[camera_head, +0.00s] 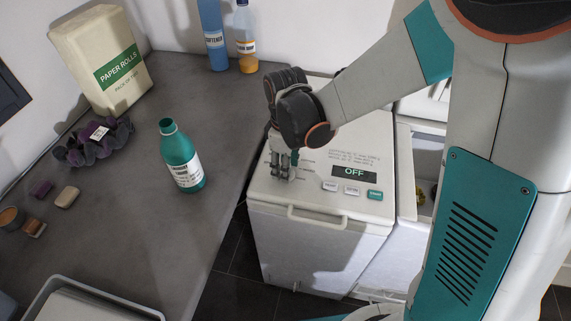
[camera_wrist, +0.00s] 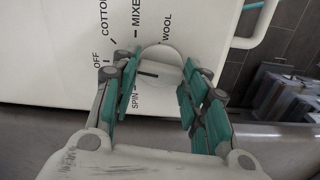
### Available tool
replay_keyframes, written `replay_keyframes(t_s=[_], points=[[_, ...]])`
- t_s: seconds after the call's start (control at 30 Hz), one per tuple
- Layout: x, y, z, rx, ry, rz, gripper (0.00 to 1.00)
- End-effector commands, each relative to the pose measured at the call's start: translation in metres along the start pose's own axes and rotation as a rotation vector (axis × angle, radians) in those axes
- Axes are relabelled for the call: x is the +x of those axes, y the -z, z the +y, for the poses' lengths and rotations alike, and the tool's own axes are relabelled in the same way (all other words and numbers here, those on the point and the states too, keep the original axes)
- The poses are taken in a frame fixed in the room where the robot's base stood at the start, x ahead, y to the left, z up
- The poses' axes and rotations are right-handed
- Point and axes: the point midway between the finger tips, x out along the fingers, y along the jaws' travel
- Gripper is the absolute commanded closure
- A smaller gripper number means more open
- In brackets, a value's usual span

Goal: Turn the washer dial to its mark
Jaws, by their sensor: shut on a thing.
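The washer (camera_head: 320,225) is a white toploader with a dial on the left of its top panel. In the wrist view the round white dial (camera_wrist: 162,57) sits between my fingers, with OFF, COTTON, MIXED, WOOL and SPIN printed around it. A short dark line on the dial points left in that view, toward the side with OFF and SPIN. My gripper (camera_wrist: 160,68) is shut on the dial with teal finger pads on both sides. In the head view my gripper (camera_head: 285,167) hides most of the dial. The display (camera_head: 354,173) reads OFF.
Several buttons (camera_head: 352,190) lie right of the dial, and a front handle (camera_head: 315,217) runs below. A grey counter (camera_head: 160,240) at left bears a teal bottle (camera_head: 182,158) and a paper rolls pack (camera_head: 103,62). A second white machine (camera_head: 405,205) stands at right.

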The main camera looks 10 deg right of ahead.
Motion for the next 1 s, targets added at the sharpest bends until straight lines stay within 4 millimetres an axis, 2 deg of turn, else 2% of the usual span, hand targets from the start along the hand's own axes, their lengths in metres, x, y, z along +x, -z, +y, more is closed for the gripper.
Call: replay_keyframes(t_s=[0.3,0.83,0.87,0.9,0.93,1.0], points=[[0.0006,-0.0005,-0.0004,-0.115,0.001,-0.001,0.82],[0.0006,-0.0005,-0.0004,-0.137,0.001,-0.001,0.82],[0.0006,-0.0005,-0.0004,-0.136,0.001,-0.001,0.54],[0.0006,-0.0005,-0.0004,-0.136,0.001,-0.001,0.45],[0.0006,-0.0005,-0.0004,-0.136,0.001,-0.001,0.38],[0.0005,-0.0004,-0.0003,-0.136,0.001,-0.001,0.38]])
